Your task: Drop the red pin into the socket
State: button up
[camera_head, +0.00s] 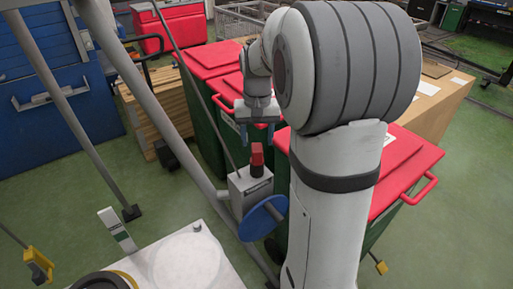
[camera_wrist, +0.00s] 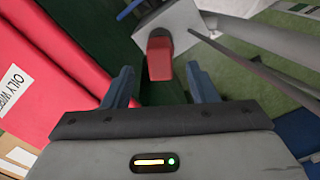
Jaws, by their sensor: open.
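The red pin (camera_head: 257,157) stands upright on top of a grey box (camera_head: 247,187) with a dark label, mounted by a sloping grey pole. In the wrist view the red pin (camera_wrist: 159,57) lies ahead, between the lines of the two blue fingers, with the pale top of the box (camera_wrist: 180,20) beyond it. My gripper (camera_head: 257,133) is open and empty, a little above the pin in the head view; the wrist view also shows its spread fingers (camera_wrist: 160,85). I cannot tell which opening is the socket.
A blue disc (camera_head: 263,218) is beside the box. Green bins with red lids (camera_head: 212,58) stand close behind and to the right. A pale table (camera_head: 150,265) with a round white plate (camera_head: 186,262) is at the front. Grey poles (camera_head: 150,95) slope across the left.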

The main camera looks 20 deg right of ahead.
jog(key=shift+r, duration=1.35)
jog(key=shift+a, duration=0.1)
jog(key=s+a+f+n+t, duration=0.1)
jog(key=s+a+n, duration=0.1)
jog(key=s+a, duration=0.3)
jog(key=s+a+f+n+t, duration=0.1)
jog(key=s+a, duration=0.3)
jog(key=s, duration=0.9)
jog(key=shift+s+a+f+n+t, duration=0.35)
jog(key=shift+a+f+n+t, duration=0.05)
jog(key=shift+t, duration=0.1)
jog(key=shift+c, duration=0.4)
